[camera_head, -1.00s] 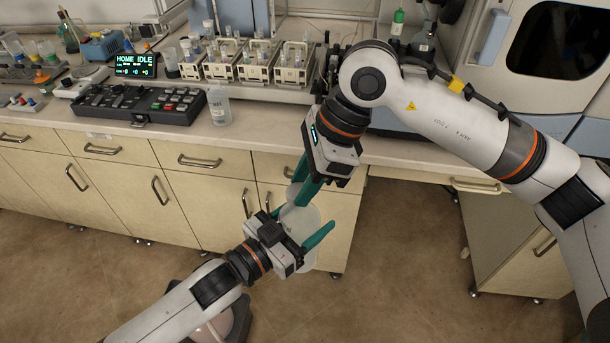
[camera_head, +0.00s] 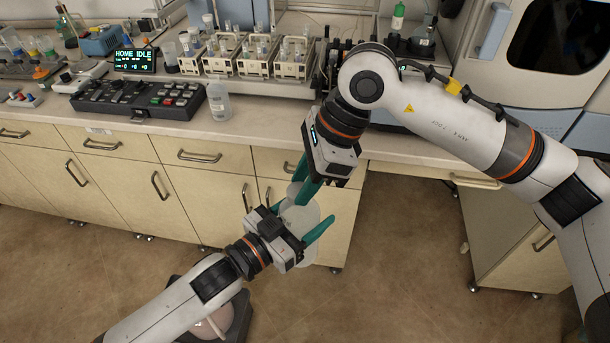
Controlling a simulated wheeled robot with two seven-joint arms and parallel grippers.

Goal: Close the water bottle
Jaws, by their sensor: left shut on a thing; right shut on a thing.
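A translucent white water bottle (camera_head: 301,218) is held upright, or nearly so, in the air in front of the bench. My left gripper (camera_head: 302,228) comes from below left and is shut around the bottle's body. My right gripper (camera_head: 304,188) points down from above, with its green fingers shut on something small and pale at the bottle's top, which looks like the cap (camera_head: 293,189). The fingers hide most of the cap and the neck, so I cannot tell how the cap sits on the bottle.
The bench (camera_head: 255,112) runs behind the arms. Drawers with handles (camera_head: 199,157) face me. The floor (camera_head: 400,260) at right is clear.

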